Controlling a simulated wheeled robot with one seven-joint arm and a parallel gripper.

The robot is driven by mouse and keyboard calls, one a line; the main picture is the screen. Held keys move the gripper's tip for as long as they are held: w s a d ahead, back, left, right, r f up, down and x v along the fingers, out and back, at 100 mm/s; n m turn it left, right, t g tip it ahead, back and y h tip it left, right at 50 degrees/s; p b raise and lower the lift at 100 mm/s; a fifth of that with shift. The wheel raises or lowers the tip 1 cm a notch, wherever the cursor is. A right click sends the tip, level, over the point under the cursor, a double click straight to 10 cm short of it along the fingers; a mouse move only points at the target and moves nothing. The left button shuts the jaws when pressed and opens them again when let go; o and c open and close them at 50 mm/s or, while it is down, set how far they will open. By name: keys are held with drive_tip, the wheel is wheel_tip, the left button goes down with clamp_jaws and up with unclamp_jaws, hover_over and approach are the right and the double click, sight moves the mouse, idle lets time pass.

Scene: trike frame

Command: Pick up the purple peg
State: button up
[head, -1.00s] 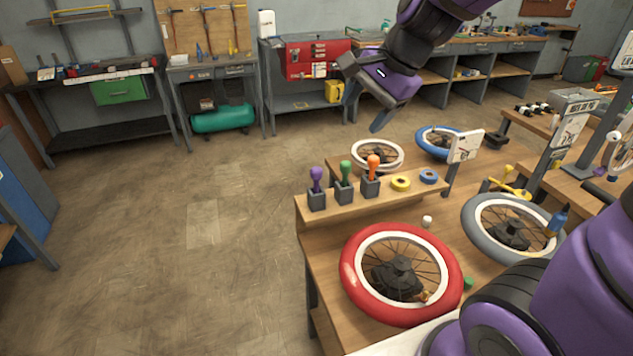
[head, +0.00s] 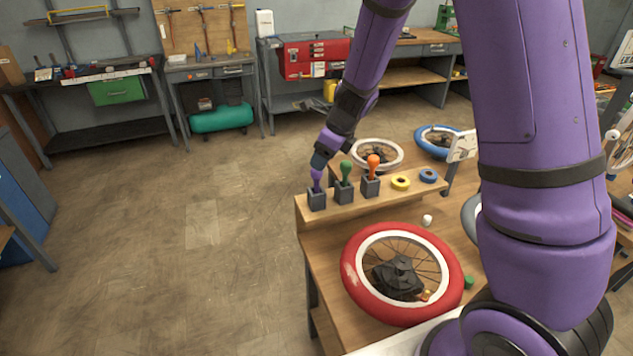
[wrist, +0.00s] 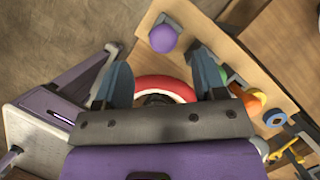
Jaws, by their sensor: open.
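The purple peg (head: 316,182) stands upright in a dark grey block (head: 317,201) at the left end of the wooden shelf; its top is partly hidden by my gripper. My gripper (head: 319,160) is right at the top of the peg, pointing down. In the wrist view the round purple knob of the peg (wrist: 163,39) shows just beyond the fingertips, roughly between their lines. My gripper (wrist: 161,66) is open, with its two blue fingers apart and nothing held. I cannot tell whether a finger touches the peg.
A green peg (head: 346,168) and an orange peg (head: 373,163) stand in blocks close to the right. Yellow (head: 401,183) and blue (head: 428,176) tape rolls lie further along the shelf. A red wheel (head: 352,282) lies in front. Left of the bench is open floor.

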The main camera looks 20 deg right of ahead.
sight(314, 175)
drive_tip(key=shift+x, duration=4.1)
drive_tip(key=shift+w+d, duration=0.15)
drive_tip(key=shift+c, duration=0.2)
drive_tip(key=c, duration=1)
